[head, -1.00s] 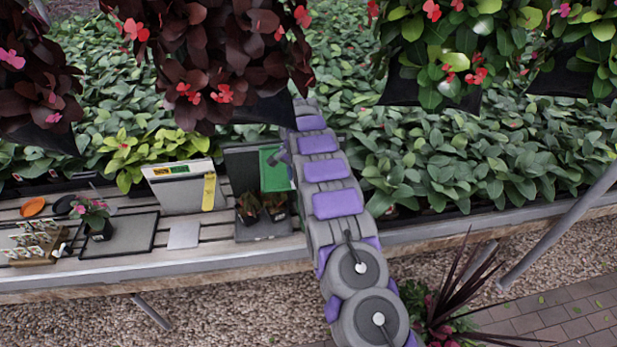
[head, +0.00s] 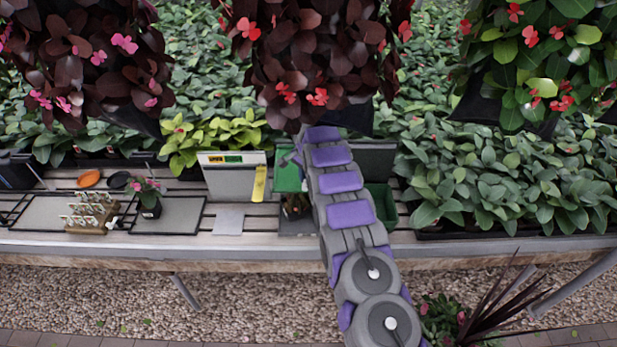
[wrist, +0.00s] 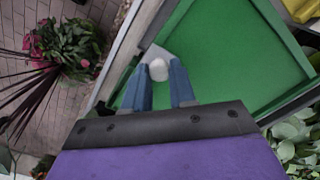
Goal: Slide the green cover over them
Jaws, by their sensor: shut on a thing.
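The plant sits on a dark tray (head: 296,229). My arm hides part of the cover and whatever lies behind the arm.
A white box with a yellow strip (head: 235,181) stands left of the cover. A dark panel (head: 374,160) and a green bin (head: 382,206) show right of my arm. Hanging planters (head: 315,60) crowd above. A potted flower (head: 149,205) stands further left on the slatted bench.

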